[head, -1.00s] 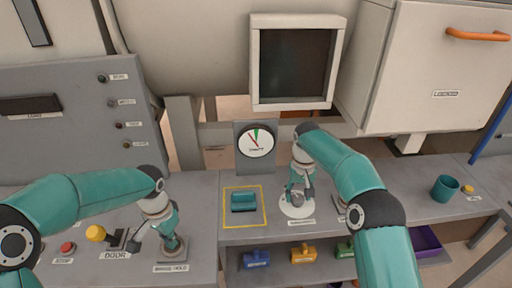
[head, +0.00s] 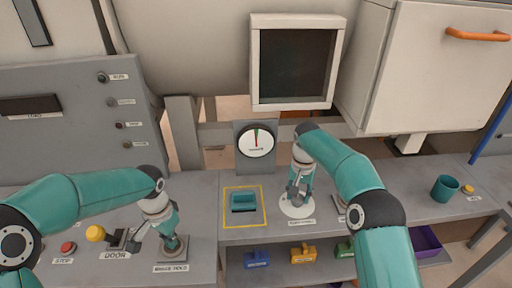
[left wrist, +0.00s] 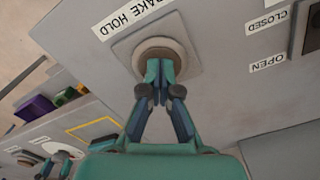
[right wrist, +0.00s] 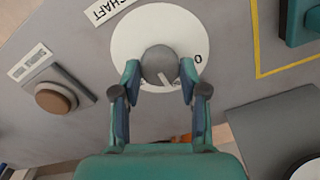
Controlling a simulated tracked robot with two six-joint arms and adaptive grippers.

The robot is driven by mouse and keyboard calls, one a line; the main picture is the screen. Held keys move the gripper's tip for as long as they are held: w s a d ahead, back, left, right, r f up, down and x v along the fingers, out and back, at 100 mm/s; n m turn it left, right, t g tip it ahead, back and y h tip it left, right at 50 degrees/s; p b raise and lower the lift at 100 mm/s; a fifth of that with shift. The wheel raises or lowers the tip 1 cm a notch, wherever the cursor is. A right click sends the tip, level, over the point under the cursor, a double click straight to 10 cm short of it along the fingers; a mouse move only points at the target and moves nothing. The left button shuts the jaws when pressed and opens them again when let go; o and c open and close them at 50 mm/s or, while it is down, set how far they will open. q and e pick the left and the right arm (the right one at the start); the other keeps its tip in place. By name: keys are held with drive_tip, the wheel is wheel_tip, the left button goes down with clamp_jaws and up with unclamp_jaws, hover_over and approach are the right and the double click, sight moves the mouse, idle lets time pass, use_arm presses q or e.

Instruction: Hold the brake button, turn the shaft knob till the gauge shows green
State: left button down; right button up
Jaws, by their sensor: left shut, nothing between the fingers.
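The gauge (head: 257,141) has its needle about upright, on the green mark. My left gripper (head: 172,241) is shut and points down at the brake button. In the left wrist view its closed fingertips (left wrist: 160,68) touch or nearly touch the round button (left wrist: 157,55) under the "BRAKE HOLD" label and partly cover it. My right gripper (head: 297,193) stands over the white shaft dial (head: 297,211). In the right wrist view its fingers (right wrist: 161,80) are on either side of the grey shaft knob (right wrist: 159,64); whether both press on it is unclear. The knob's pale line points towards the lower right.
A teal block (head: 243,202) lies inside a yellow outline between the arms. A yellow-knobbed door lever (head: 96,233) and a red stop button (head: 68,248) are left of my left gripper. A brown button (right wrist: 54,98) is near the dial. A teal cup (head: 444,188) stands far right.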

drive_tip(key=o, duration=0.3)
drive_tip(key=shift+r, duration=4)
use_arm(q)
drive_tip(key=shift+r, duration=3.05)
